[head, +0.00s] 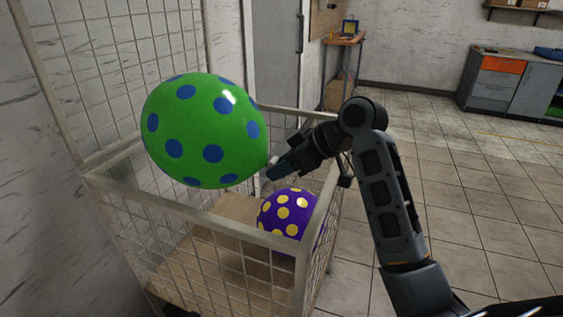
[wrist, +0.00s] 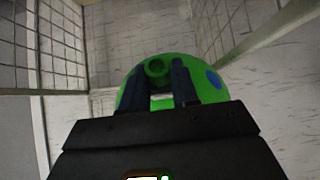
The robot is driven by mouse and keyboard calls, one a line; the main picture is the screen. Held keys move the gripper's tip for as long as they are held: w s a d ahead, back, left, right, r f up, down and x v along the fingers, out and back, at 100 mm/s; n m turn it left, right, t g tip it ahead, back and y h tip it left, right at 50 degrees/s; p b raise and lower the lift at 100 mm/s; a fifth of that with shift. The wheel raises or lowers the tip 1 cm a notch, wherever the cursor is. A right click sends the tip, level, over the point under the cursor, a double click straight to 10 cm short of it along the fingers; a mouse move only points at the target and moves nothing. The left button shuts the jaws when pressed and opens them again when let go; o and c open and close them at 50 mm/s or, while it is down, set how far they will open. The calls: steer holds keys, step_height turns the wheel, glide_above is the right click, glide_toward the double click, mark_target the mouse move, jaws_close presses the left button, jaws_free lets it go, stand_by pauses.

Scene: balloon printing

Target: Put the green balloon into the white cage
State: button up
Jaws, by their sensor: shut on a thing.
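The green balloon (head: 200,125) with blue spots is held in the air over the open top of the white cage (head: 190,209). My gripper (head: 272,170) is shut on the balloon's neck at its right side. In the wrist view my gripper's fingers (wrist: 166,85) stand on either side of the neck, with the green balloon (wrist: 135,92) behind them. The cage has mesh walls and a taller mesh panel at the back left. The balloon hides part of the cage's far rim.
A purple balloon (head: 286,213) with yellow spots lies inside the cage at the right, on a brown floor. The left part of the cage floor is clear. A wall stands close behind the cage. A grey cabinet (head: 501,85) and a small table (head: 345,41) are far back.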

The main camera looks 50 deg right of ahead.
steer(key=shift+f, duration=0.3)
steer(key=o, duration=0.9)
steer(key=shift+c, duration=0.2)
steer(key=shift+s+d+r+p, duration=0.2)
steer(key=shift+s+r+p, duration=0.3)
steer(key=shift+s+d+f+p+v, duration=0.1)
steer(key=shift+s+f+p+v, duration=0.15)
steer(key=shift+p+v, duration=1.1)
steer(key=shift+s+d+f+p+v, duration=0.1)
steer(key=shift+s+f+p+v, duration=0.35)
steer(key=shift+v, duration=1.55)
steer(key=shift+w+d+f+p+v, duration=0.1)
steer(key=shift+p+v, duration=1)
steer(key=shift+v, duration=0.6)
